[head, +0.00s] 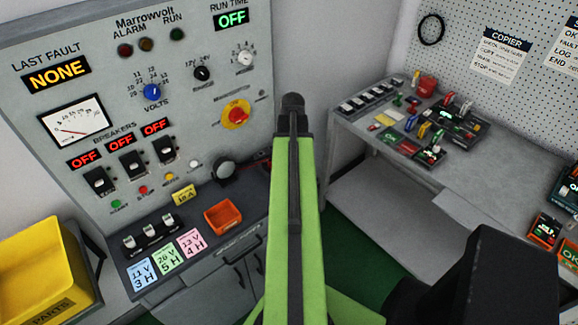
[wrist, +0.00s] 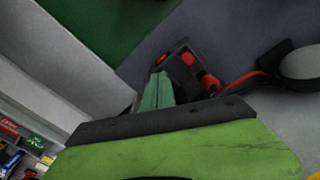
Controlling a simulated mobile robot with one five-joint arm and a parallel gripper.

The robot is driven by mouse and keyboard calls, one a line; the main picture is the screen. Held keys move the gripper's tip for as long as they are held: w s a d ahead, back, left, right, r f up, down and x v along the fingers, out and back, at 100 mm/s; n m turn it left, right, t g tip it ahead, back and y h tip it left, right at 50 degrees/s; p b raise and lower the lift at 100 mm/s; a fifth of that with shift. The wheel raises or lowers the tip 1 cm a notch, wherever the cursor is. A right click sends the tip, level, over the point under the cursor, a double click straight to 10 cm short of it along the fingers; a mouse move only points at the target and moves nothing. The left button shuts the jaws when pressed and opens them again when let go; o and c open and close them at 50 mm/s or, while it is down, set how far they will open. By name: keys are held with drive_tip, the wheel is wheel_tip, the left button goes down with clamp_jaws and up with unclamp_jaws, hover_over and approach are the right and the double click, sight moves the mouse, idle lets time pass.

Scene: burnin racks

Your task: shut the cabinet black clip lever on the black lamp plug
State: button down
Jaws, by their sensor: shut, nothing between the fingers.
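In the wrist view my gripper (wrist: 159,80) shows as greenish fingers pressed together, with nothing held. Just beyond them is a dark block with red parts (wrist: 188,58) on the grey cabinet ledge. A red and black lead runs from it to a round grey lamp (wrist: 302,62). I cannot pick out the black clip lever or the black plug there, nor whether the fingers touch anything. In the head view the lamp (head: 224,170) stands at the back of the cabinet ledge (head: 190,262), and my green arm covers the area to its right. My gripper is hidden there.
An orange tray (head: 222,216) and several coloured cards lie on the ledge beside three white-topped switches (head: 148,231). A yellow bin (head: 45,275) stands at the left. A grey bench (head: 460,185) with small coloured parts stands at the right. Green floor lies between.

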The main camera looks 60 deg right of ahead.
drive_tip(key=shift+f, duration=0.3)
drive_tip(key=shift+r, duration=0.15)
wheel_tip(320, 180, up, 7)
drive_tip(key=p, duration=0.6)
drive_tip(key=shift+p, duration=0.35)
